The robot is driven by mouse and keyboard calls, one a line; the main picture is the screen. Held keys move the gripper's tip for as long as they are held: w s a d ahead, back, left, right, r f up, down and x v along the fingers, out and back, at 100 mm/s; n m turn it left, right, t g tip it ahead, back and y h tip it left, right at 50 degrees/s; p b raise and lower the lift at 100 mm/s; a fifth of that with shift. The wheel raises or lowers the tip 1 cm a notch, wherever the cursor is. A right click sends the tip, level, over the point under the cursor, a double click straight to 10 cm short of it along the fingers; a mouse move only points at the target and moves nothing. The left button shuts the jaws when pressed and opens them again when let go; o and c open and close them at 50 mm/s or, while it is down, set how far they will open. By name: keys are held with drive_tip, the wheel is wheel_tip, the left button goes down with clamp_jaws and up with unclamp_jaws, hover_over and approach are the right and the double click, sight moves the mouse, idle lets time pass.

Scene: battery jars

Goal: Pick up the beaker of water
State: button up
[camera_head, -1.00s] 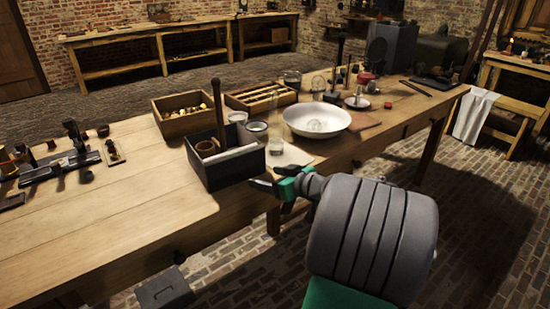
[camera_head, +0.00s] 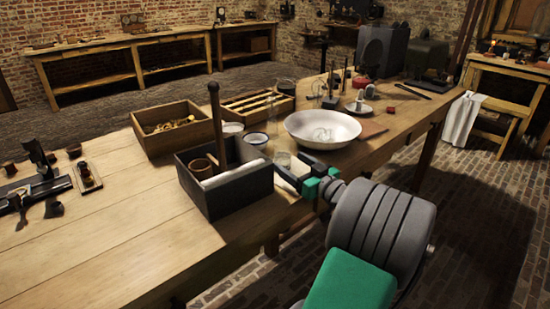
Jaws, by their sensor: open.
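A small clear glass vessel (camera_head: 282,159), which looks like the beaker, stands on the table between the dark box and the white basin. Its water is too small to make out, and its lower part is partly hidden. My gripper (camera_head: 297,170) is open and empty at the table's front edge. Its dark fingers point left toward the glass, just to its right and nearer to me. I cannot tell whether a finger touches it. Another clear glass vessel (camera_head: 286,87) stands farther back.
A dark open box (camera_head: 225,193) with a small pot and an upright rod stands left of the gripper. A white basin (camera_head: 322,128) with glassware lies behind it. Two wooden trays (camera_head: 178,143) stand farther back.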

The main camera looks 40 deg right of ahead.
sight(288, 154)
drive_tip(key=w, duration=0.2)
drive_tip(key=w+d, duration=0.1)
drive_tip(key=w, duration=0.2)
drive_tip(key=shift+w+d+f+b, duration=0.1)
drive_tip(key=shift+w+f+b, duration=0.1)
drive_tip(key=shift+b, duration=0.1)
drive_tip(key=c, duration=1.6)
drive_tip(key=shift+r, duration=0.2)
drive_tip(key=shift+r, duration=0.8)
drive_tip(key=s+a+r+p, duration=0.3)
drive_tip(key=s+a+r, duration=0.6)
drive_tip(key=a+r, duration=0.1)
drive_tip(key=shift+s+a+r, duration=0.15)
drive_tip(key=shift+a+r, duration=0.1)
drive_tip(key=shift+r, duration=0.35)
